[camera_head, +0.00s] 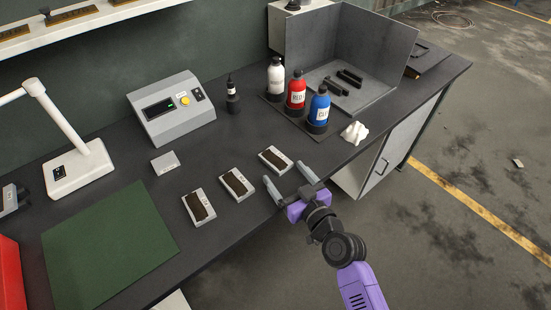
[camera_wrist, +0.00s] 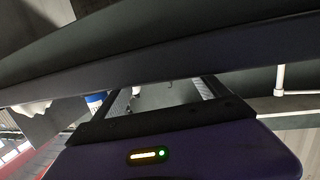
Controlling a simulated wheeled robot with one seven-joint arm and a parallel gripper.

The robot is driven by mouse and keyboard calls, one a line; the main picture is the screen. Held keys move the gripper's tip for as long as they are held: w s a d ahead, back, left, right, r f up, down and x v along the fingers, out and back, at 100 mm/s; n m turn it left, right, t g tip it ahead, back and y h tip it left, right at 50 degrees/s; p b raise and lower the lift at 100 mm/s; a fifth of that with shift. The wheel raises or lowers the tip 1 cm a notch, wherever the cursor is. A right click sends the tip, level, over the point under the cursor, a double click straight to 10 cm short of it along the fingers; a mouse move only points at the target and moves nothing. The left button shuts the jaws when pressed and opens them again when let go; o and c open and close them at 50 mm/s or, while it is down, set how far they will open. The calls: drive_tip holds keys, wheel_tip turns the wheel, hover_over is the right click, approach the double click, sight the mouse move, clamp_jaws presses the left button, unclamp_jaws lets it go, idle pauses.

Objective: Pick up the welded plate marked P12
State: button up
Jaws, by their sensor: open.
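Three small dark plates on light holders lie in a slanting row on the bench: a left one (camera_head: 200,206), a middle one (camera_head: 236,183) and a right one (camera_head: 274,160). I cannot read a marking on any of them, so I cannot tell which is P12. My gripper (camera_head: 287,177) is open and empty at the bench's front edge, just in front of the right plate. It appears apart from that plate. In the wrist view my gripper (camera_wrist: 165,92) points toward the dark bench edge, and no plate can be made out there.
The dark bench (camera_head: 232,215) carries a green mat (camera_head: 108,246), a grey meter box (camera_head: 171,108), a small light block (camera_head: 165,163) and a lamp (camera_head: 78,170).

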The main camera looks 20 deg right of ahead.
sight(279, 163)
drive_tip(key=w+p, duration=0.1)
drive_tip(key=w, duration=0.2)
drive_tip(key=shift+w+d, duration=0.15)
drive_tip(key=shift+w, duration=0.25)
drive_tip(key=shift+w+f, duration=0.2)
drive_tip(key=shift+w, duration=0.4)
drive_tip(key=shift+c, duration=0.3)
clamp_jaws()
drive_tip(key=shift+r, duration=0.15)
